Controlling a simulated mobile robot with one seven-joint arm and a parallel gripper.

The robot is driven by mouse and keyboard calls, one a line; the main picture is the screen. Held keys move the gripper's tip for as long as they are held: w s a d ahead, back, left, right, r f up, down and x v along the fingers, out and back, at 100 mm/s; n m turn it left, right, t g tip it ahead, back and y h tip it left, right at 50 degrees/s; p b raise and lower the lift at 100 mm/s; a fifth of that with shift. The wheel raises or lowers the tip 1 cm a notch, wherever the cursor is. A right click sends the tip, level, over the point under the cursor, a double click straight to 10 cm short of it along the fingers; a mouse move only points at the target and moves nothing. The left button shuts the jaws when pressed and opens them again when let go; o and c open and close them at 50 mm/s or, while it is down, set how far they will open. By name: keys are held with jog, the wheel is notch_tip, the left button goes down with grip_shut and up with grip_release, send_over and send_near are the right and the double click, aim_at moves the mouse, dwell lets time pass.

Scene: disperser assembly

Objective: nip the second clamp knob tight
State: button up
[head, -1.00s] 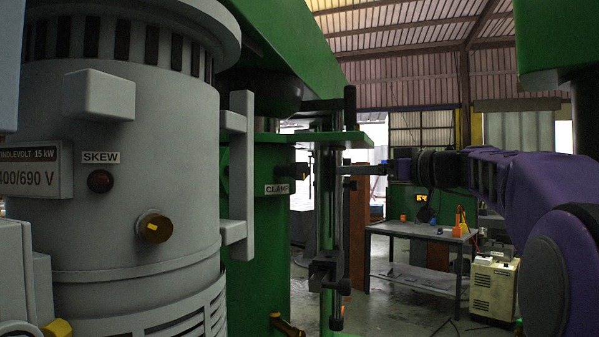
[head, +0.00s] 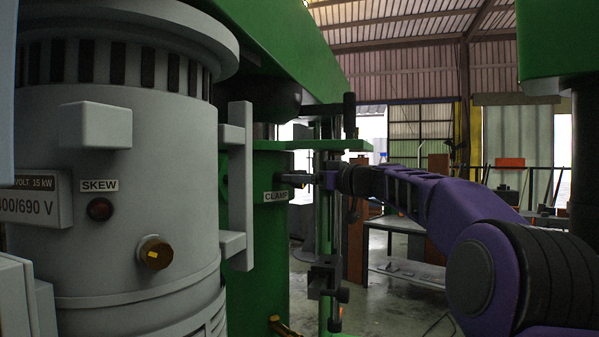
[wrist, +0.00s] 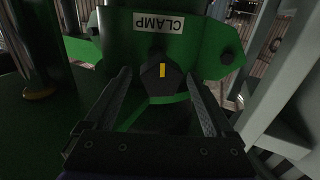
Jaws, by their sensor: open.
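The clamp knob (wrist: 152,82) is a dark, faceted knob with a yellow mark, set on a green bracket under a CLAMP label (wrist: 159,23) that reads upside down in the wrist view. My gripper (wrist: 158,76) is open, with one finger on each side of the knob and its tips about level with it. I cannot tell whether either finger touches it. In the head view my gripper (head: 305,179) reaches in from the right at the green column, just above the CLAMP label (head: 276,196). The knob is hard to make out there.
A grey motor housing (head: 110,210) with a SKEW label and a brass knob (head: 155,252) fills the left. A grey upright handle (head: 238,185) stands close left of the gripper. A dark rod with a block (head: 324,276) hangs below it. A workbench (head: 405,268) stands behind.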

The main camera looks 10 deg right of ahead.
jog(key=shift+w+a, duration=0.4)
jog(key=shift+w, duration=0.15)
jog(key=c, duration=1.3)
